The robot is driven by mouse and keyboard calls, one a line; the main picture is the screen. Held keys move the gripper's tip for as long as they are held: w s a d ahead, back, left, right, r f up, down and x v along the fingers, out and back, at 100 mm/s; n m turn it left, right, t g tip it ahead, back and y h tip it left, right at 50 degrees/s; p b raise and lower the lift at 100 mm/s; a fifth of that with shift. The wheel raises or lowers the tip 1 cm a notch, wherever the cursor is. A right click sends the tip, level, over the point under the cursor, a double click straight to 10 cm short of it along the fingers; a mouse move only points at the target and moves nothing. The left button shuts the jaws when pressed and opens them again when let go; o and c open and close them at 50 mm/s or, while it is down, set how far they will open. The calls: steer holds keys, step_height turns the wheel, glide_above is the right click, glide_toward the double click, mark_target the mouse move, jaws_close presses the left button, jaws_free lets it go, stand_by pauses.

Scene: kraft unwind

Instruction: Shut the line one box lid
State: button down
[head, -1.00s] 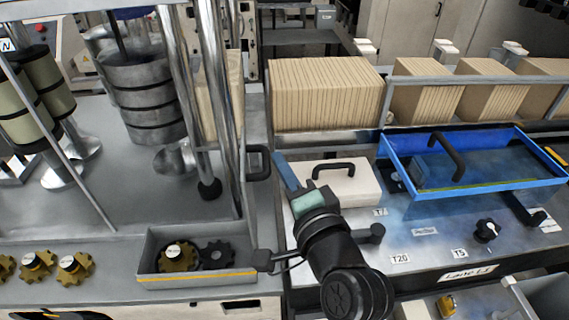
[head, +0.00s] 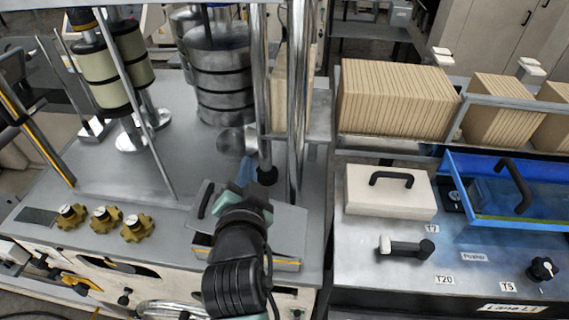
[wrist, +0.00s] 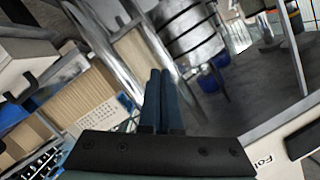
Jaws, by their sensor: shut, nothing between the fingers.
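The grey box with a yellow front stripe (head: 285,264) stands at the front of the left bench. A grey lid (head: 288,225) with a black handle (head: 205,199) lies over it, and the gears inside are hidden. My arm covers the middle of the lid, so I cannot tell whether it sits fully flush. My gripper (head: 247,170) is just beyond the lid's back edge, its blue fingers together and empty. The shut fingers also show in the wrist view (wrist: 157,98), pointing towards the metal posts and drum.
Upright metal posts (head: 298,100) stand close behind my gripper. Several gold knobs (head: 136,228) are to the left. On the right console are a cream handled cover (head: 390,205), a black lever (head: 405,247) and a blue see-through cover (head: 535,222).

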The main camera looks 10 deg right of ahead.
mark_target(191, 223)
steer(key=a+f+n+b, duration=0.1)
steer(key=a+f+b, duration=0.1)
steer(key=w+a+f+n+h+b, duration=0.1)
steer(key=a+f+b, duration=0.1)
steer(key=a+f, duration=0.1)
steer(key=w+a+f+n+g+b, duration=0.1)
steer(key=a+f+b, duration=0.1)
steer(key=a, duration=0.1)
steer(key=shift+w+f+n+h+b, duration=0.15)
steer(key=shift+n+h+b, duration=0.15)
steer(key=shift+b, duration=0.05)
steer(key=a+f+n+b, duration=0.1)
steer(key=f+b, duration=0.1)
steer(key=f, duration=0.1)
steer(key=w+a+f+n+h+b, duration=0.1)
steer(key=a+f+b, duration=0.1)
steer(key=b, duration=0.1)
steer(key=a+f+n+b, duration=0.1)
steer(key=f+b, duration=0.1)
steer(key=f, duration=0.1)
steer(key=shift+w+a+f+n+b, duration=0.15)
steer(key=shift+a+f+n+b, duration=0.15)
steer(key=shift+a+f, duration=0.05)
steer(key=shift+a+f+n+g+h+b, duration=0.15)
steer(key=shift+f+n+g+h+b, duration=0.15)
steer(key=shift+f+h+b, duration=0.25)
steer(key=shift+f, duration=0.1)
